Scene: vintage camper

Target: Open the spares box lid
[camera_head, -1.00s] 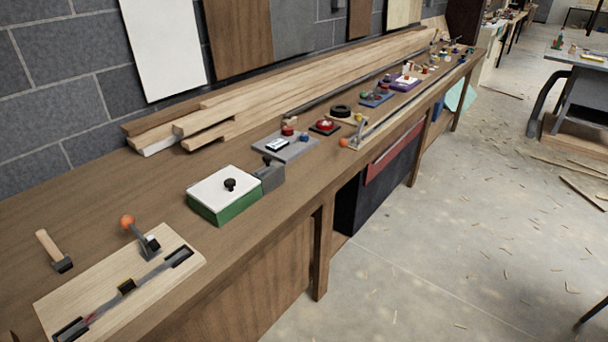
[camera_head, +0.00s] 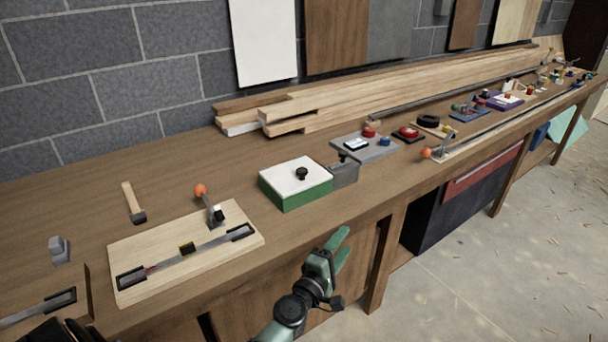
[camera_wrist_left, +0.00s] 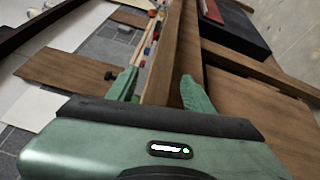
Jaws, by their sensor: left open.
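The spares box is most likely the green box (camera_head: 297,198) with a white lid (camera_head: 285,172) and a black knob (camera_head: 302,174), on the workbench in the middle of the head view. The lid lies flat and closed on it. My left gripper (camera_head: 341,243) is in front of the bench edge, below and to the right of the box and apart from it. Its two green fingers are open and empty, and they also show in the left wrist view (camera_wrist_left: 158,78). My right gripper is not in view.
A grey block (camera_head: 343,174) stands at the box's right side. A wooden board with an orange-knobbed lever (camera_head: 206,202) and a hammer (camera_head: 133,203) lie to the left. Long planks (camera_head: 330,112) lie behind. The floor in front is open.

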